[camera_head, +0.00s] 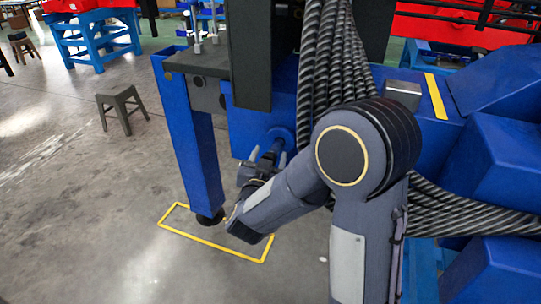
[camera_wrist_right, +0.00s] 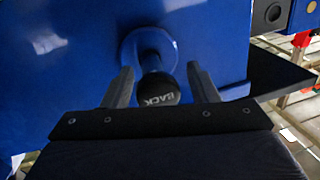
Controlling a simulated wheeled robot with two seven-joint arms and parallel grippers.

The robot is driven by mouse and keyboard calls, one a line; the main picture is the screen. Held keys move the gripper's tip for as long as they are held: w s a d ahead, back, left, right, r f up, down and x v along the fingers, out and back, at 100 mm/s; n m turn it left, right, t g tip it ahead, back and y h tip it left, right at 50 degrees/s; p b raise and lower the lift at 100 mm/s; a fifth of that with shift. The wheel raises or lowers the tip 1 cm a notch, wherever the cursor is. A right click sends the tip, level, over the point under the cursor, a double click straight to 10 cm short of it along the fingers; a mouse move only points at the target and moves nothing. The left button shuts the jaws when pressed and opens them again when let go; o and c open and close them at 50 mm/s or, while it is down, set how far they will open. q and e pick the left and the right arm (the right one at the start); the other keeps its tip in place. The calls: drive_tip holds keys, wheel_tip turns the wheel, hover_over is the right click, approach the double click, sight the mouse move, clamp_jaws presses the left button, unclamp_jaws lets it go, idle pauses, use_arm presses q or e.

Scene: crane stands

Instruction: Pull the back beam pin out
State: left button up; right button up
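The back beam pin (camera_wrist_right: 158,92) has a dark round end with the word BACK on it. It sticks out of a round collar (camera_wrist_right: 148,45) in the blue beam (camera_wrist_right: 75,70). In the head view, the blue beam (camera_head: 245,128) is beside my right arm. My right gripper (camera_wrist_right: 160,72) is open, with one finger on each side of the pin and a small gap showing on both sides. In the head view, my right gripper (camera_head: 268,158) is small, close to the beam's face. My left gripper is not in view.
A blue leg (camera_head: 190,140) stands left of my right gripper, inside a yellow floor outline (camera_head: 215,244). Thick dark cables (camera_head: 335,60) hang behind my arm. A dark stool (camera_head: 120,108) stands on open floor at left. Blue blocks (camera_head: 495,170) fill the right side.

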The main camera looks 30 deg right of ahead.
drive_tip(key=shift+d, duration=0.1)
drive_tip(key=v, duration=0.7)
drive_tip(key=shift+s+a, duration=0.25)
drive_tip(key=shift+a, duration=0.05)
idle(0.3)
